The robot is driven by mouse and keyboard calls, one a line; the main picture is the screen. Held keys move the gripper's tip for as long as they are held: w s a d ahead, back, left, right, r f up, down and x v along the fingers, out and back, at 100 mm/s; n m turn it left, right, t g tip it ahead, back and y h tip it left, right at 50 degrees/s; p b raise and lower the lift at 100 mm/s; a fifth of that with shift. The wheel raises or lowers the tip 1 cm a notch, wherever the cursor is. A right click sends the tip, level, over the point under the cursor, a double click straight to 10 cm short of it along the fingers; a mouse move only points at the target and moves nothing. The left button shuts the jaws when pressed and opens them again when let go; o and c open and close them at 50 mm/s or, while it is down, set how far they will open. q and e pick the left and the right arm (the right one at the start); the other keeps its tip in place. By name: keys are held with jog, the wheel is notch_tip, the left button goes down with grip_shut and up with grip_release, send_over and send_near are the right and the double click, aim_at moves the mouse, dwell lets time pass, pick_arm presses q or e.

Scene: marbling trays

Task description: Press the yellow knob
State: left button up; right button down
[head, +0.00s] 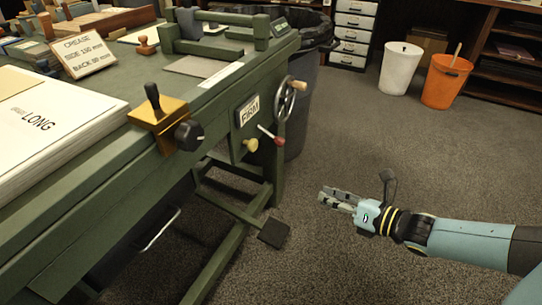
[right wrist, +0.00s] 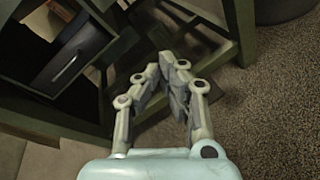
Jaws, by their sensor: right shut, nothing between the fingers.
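The yellow knob (head: 251,145) is a small pale knob on the side of the green bench, below the "FIRM" label (head: 249,110). It sticks out from a green panel. My right gripper (head: 324,196) is to the right of the knob and lower in the head view, clear of it, over the carpet. Its fingers are shut and empty and point left, toward the bench. In the right wrist view the right gripper (right wrist: 168,62) has its fingertips together, with green bench legs beyond. I cannot make out the knob in that view. My left gripper is not in view.
A red-tipped lever (head: 272,136) and a handwheel (head: 286,98) sit close to the knob. A dark pedal (head: 273,233) is below. A brass block with a black knob (head: 160,117) is on the bench edge. The carpet (head: 350,145) between gripper and bench is clear.

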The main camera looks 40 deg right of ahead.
pick_arm(q)
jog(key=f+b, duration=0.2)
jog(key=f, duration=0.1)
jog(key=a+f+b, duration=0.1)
jog(key=b, duration=0.1)
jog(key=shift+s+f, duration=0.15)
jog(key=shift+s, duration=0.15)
pick_arm(e)
jog(key=w+d+r+n+y, duration=0.1)
jog(key=w+r+n+y, duration=0.3)
jog(key=r+n, duration=0.4)
jog(key=shift+w+n+t+y, duration=0.2)
jog(key=shift+n+t+y, duration=0.2)
jog(key=shift+n+y, duration=0.4)
jog(key=shift+d+r, duration=0.1)
jog(key=b, duration=0.5)
send_near(257, 144)
jog(key=x, duration=0.6)
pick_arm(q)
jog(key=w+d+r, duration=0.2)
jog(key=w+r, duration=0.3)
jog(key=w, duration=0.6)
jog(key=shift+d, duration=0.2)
pick_arm(e)
jog(key=shift+w+a, duration=0.35)
jog(key=shift+w, duration=0.25)
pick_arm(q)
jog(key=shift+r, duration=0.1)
